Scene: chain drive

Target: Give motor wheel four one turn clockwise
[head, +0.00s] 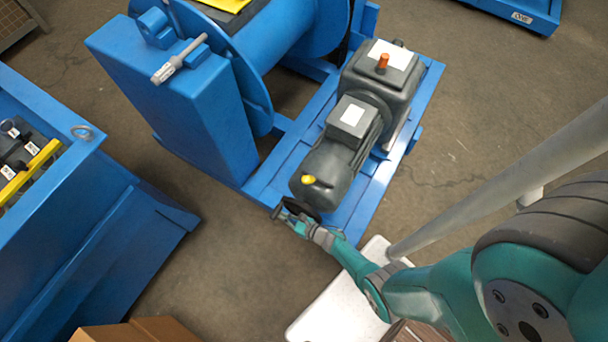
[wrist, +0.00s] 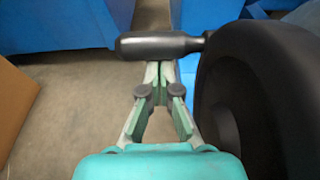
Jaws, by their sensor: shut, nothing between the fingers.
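The black hand wheel (wrist: 262,95) fills the right side of the wrist view. A dark handle (wrist: 160,45) sticks out sideways from its rim to the left. In the head view the wheel (head: 300,208) is a small dark shape at the near end of the grey motor (head: 340,145), partly hidden. My gripper (wrist: 160,70) is shut and empty. Its fingertips are right at the handle's near side, below it in the wrist view; I cannot tell whether they touch. In the head view my gripper (head: 284,212) is beside the motor's end. No number shows on the wheel.
The motor sits on a blue frame (head: 262,182) beside a large blue drum (head: 272,35). A blue cabinet (head: 85,240) stands at left, with open floor (head: 225,255) between. A cardboard box (head: 135,331) is at the bottom; a brown box side (wrist: 14,115) shows in the wrist view.

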